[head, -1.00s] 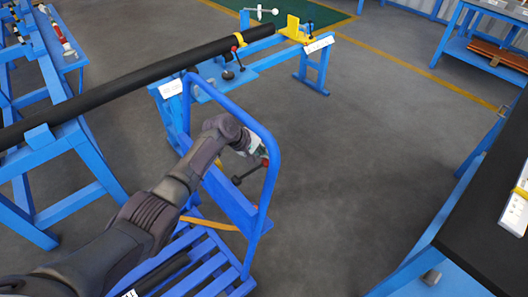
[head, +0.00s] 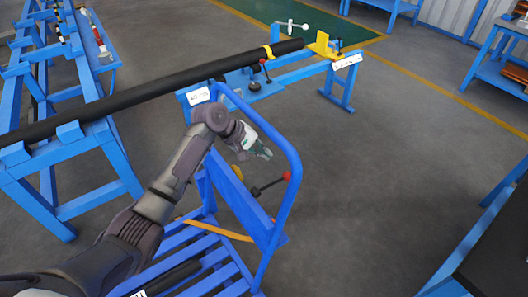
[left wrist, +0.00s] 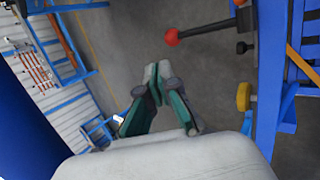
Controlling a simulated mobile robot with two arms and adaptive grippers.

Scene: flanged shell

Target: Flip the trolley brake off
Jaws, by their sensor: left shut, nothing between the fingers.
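The blue trolley (head: 292,160) has a tall hoop handle and a slatted deck. Its brake lever (head: 270,184), a dark rod with a red ball knob (head: 287,175), sticks out at the handle's lower part. The red knob also shows in the left wrist view (left wrist: 171,38), on a black rod beside the blue frame. My left gripper (head: 267,154) is shut and empty, inside the hoop, above and left of the knob and apart from it. In the left wrist view its fingertips (left wrist: 157,72) meet below the red knob in the picture. My right gripper is not in view.
A long black pipe (head: 150,95) lies across blue stands behind the trolley. A yellow clamp piece (head: 322,45) is on the far stand. A dark-topped bench (head: 500,250) stands at the right. The grey floor (head: 390,150) between is clear.

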